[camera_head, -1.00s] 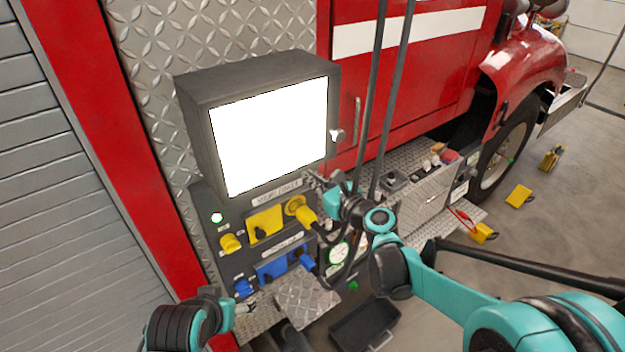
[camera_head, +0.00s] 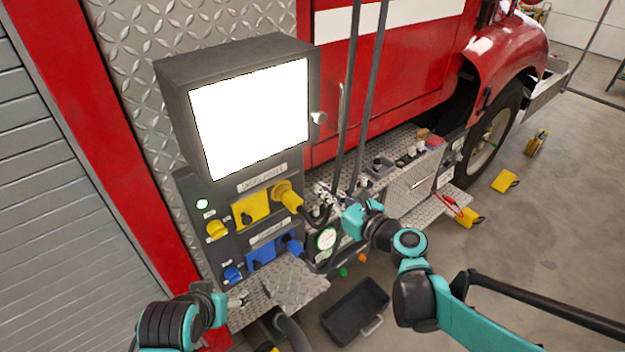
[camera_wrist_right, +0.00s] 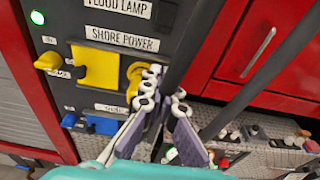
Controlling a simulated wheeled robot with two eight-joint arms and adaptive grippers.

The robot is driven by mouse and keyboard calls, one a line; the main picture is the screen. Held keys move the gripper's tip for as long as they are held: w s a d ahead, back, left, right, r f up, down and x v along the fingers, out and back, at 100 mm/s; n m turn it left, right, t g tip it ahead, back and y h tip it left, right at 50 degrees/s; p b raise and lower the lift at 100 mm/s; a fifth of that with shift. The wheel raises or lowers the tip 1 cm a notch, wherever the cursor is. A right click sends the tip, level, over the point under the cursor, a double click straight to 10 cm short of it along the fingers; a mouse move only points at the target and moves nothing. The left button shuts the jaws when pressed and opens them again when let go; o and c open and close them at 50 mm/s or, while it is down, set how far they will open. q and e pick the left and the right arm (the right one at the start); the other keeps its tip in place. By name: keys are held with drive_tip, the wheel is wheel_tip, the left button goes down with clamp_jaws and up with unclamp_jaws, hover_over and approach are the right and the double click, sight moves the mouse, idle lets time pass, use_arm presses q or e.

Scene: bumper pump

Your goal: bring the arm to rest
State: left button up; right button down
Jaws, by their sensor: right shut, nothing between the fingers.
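My right gripper (camera_head: 326,192) is shut and empty. It is in front of the panel, just right of the yellow plug (camera_head: 290,199), with a small gap seeming to lie between them.
The dark control panel has a blank white screen (camera_head: 250,118), a yellow knob (camera_head: 216,230) and a blue plug (camera_head: 292,245). Dark vertical hoses (camera_head: 362,90) hang close to the right gripper. A black bin (camera_head: 352,308) is below. Yellow blocks (camera_head: 505,181) lie on the open floor at right.

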use_arm(q)
drive_tip(key=shift+s+d, duration=0.1)
use_arm(e)
drive_tip(key=shift+v, duration=0.9)
use_arm(q)
drive_tip(key=shift+s, duration=0.1)
use_arm(e)
drive_tip(key=shift+s+f, duration=0.1)
drive_tip(key=shift+s, duration=0.1)
drive_tip(key=s+d+f+n+g+h+b, duration=0.1)
drive_tip(key=s+f+n+g+h+b, duration=0.1)
drive_tip(key=s+f+n+b, duration=0.4)
drive_tip(key=s+f+n+g+h+b, duration=0.1)
drive_tip(key=s+f+n+g+b, duration=0.2)
drive_tip(key=f+n, duration=0.55)
use_arm(q)
wheel_tip(320, 180, down, 18)
drive_tip(key=b, duration=0.8)
drive_tip(key=shift+r+b, duration=0.2)
drive_tip(key=shift+b, duration=0.15)
use_arm(e)
drive_tip(key=s+d+f+n+g+h, duration=0.1)
drive_tip(key=s+d+f+n+h, duration=0.5)
drive_tip(key=s+d+f+n, duration=0.4)
wheel_tip(320, 180, down, 3)
drive_tip(key=n, duration=0.4)
drive_tip(key=shift+s+d+h, duration=0.2)
drive_tip(key=shift+s+h, duration=0.1)
drive_tip(key=shift+h, duration=0.1)
